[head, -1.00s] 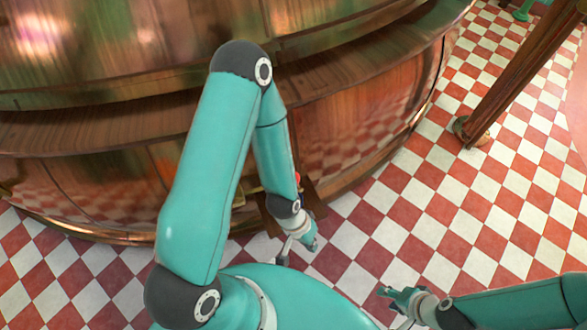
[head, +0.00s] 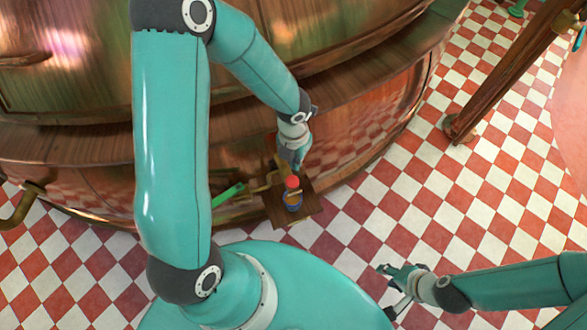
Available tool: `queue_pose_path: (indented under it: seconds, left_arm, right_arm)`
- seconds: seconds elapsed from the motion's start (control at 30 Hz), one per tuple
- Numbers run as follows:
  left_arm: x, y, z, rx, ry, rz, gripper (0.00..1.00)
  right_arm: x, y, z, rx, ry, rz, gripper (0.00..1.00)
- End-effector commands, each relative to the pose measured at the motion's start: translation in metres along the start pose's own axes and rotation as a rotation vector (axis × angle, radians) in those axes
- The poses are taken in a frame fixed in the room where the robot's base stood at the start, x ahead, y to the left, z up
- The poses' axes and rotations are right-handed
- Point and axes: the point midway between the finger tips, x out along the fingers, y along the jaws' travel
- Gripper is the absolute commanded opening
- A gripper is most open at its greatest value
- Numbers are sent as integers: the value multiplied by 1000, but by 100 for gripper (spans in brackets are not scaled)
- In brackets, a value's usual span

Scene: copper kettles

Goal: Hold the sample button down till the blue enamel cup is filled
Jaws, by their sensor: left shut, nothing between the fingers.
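The blue enamel cup (head: 293,206) stands on a small dark wooden shelf (head: 272,211) at the foot of the copper kettle. A red button (head: 292,182) shows just above the cup in the head view. My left gripper (head: 298,167) is shut and empty, pointing down, with its tips right by the red button. I cannot tell whether they touch it. How full the cup is cannot be made out. My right gripper (head: 384,272) is low at the right, away from the cup, over the floor; its jaw opening is unclear.
The large copper kettle (head: 340,140) fills the back. A green-handled lever (head: 228,193) and brass pipework are left of the shelf. A wooden post (head: 510,75) stands at the right. The checkered floor (head: 400,200) between is clear.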

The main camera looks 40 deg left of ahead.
Motion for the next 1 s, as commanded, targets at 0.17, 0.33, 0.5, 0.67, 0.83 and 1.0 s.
queue_pose_path:
  seconds: [0.17,0.33,0.5,0.67,0.83,1.0]
  left_arm:
    - [-18,11,7,166,-10,44,0]
    - [-18,12,7,181,-10,48,0]
    - [-17,12,7,179,-10,47,0]
    - [-9,12,7,179,-9,46,0]
    - [15,13,6,178,-6,45,0]
    - [51,14,7,179,-6,45,0]
  right_arm:
    - [-8,-3,0,0,0,0,40]
    - [-8,-3,0,0,0,0,40]
    - [-7,-3,0,0,0,0,40]
    - [-4,-1,0,0,0,0,40]
    - [6,2,0,0,0,0,40]
    - [22,8,0,0,0,0,40]
